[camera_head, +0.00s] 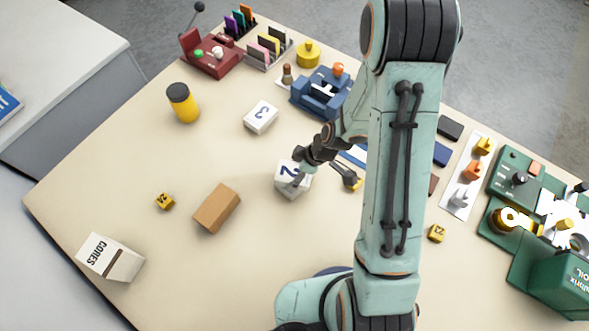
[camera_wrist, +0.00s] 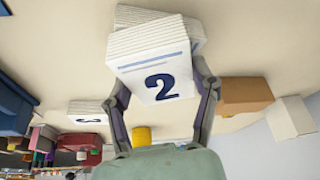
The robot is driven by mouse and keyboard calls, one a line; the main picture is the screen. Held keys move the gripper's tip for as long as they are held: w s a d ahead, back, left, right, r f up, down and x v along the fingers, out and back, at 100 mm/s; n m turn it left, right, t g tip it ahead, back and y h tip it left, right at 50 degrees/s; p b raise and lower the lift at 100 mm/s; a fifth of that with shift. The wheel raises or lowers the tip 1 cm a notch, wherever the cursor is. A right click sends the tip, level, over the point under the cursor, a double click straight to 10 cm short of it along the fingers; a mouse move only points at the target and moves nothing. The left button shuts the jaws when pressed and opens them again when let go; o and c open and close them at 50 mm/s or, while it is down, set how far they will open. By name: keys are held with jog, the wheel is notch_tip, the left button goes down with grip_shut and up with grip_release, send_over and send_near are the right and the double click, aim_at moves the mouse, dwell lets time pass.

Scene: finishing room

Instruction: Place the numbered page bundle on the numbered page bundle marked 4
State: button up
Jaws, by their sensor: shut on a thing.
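A white page bundle marked 2 (camera_head: 286,167) is in my gripper (camera_head: 298,173), near the middle of the table. In the wrist view this bundle (camera_wrist: 150,60) sits between both fingers, its blue 2 facing the camera. Another stack of white pages (camera_wrist: 198,29) shows partly behind it, slightly turned. Its number is hidden, and I cannot tell whether the two touch. No 4 can be read in either view. A third white bundle (camera_head: 261,117), with a number that looks like 3, lies apart, up and to the left in the head view.
A brown box (camera_head: 217,208) lies left of the held bundle. A blue device (camera_head: 322,92) stands behind. The table between is clear.

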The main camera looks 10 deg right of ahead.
jog(key=shift+f, duration=0.1)
jog(key=o, duration=1.2)
jog(key=v, duration=1.2)
jog(key=s+r+m+h, duration=0.1)
jog(key=s+r+m, duration=0.2)
jog(key=s+m, duration=0.1)
jog(key=s+a+r+m+g+h, duration=0.1)
jog(key=s+r+m, duration=0.2)
jog(key=s, duration=0.3)
jog(key=s+r+m+g+h, duration=0.1)
jog(key=s+r+m, duration=0.3)
jog(key=s+m, duration=0.1)
jog(key=shift+s+a, duration=0.15)
jog(key=shift+a, duration=0.2)
